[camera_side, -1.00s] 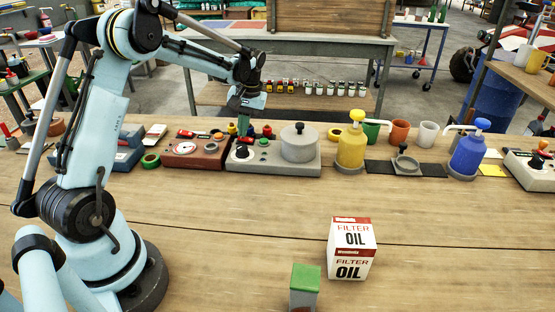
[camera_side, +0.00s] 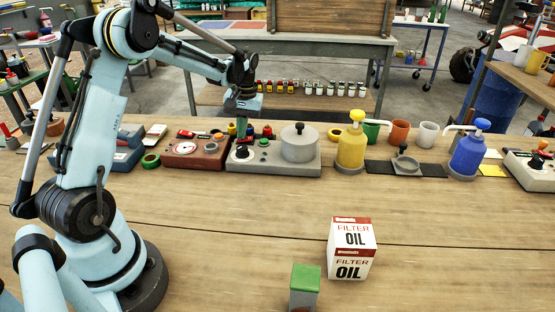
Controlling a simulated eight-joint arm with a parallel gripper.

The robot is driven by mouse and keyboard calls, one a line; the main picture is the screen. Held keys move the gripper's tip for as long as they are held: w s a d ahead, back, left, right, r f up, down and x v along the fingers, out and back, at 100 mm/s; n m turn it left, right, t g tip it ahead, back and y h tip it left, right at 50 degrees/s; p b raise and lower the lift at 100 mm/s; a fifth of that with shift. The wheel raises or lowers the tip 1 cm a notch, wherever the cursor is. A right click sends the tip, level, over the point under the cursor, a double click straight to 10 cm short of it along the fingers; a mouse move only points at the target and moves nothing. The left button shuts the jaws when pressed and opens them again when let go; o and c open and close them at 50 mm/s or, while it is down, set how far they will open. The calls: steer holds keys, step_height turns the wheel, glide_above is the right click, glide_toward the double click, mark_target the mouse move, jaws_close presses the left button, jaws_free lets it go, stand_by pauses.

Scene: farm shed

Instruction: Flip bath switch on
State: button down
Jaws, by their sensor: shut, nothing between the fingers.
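A grey box-shaped unit (camera_side: 290,168) with a lidded round grey pot (camera_side: 299,144) stands at the back of the bench; it looks like the bath. On its left part are a black knob on a white dial (camera_side: 241,152), a green button (camera_side: 263,142) and a red knob (camera_side: 267,131). Which of these is the switch I cannot tell. My gripper (camera_side: 241,127) is shut and empty, pointing down just above or behind the black knob. Its fingertips are small and partly lost against the controls, so contact cannot be told.
A brown-red device (camera_side: 195,153) stands left of the grey unit. A yellow pump bottle (camera_side: 351,146) and a blue one (camera_side: 468,156) stand to its right. An oil filter box (camera_side: 350,250) and a green-topped block (camera_side: 305,285) stand in front. The bench middle is clear.

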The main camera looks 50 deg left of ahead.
steer(key=shift+w+d+f, duration=0.15)
steer(key=shift+w+d, duration=0.5)
steer(key=shift+d, duration=0.05)
step_height(320, 180, up, 14)
steer(key=w, duration=0.1)
steer(key=shift+d, duration=0.45)
steer(key=shift+s+r+g+y, duration=0.15)
steer(key=shift+r+g+y, duration=0.05)
steer(key=shift+g+y, duration=0.1)
stand_by(0.3)
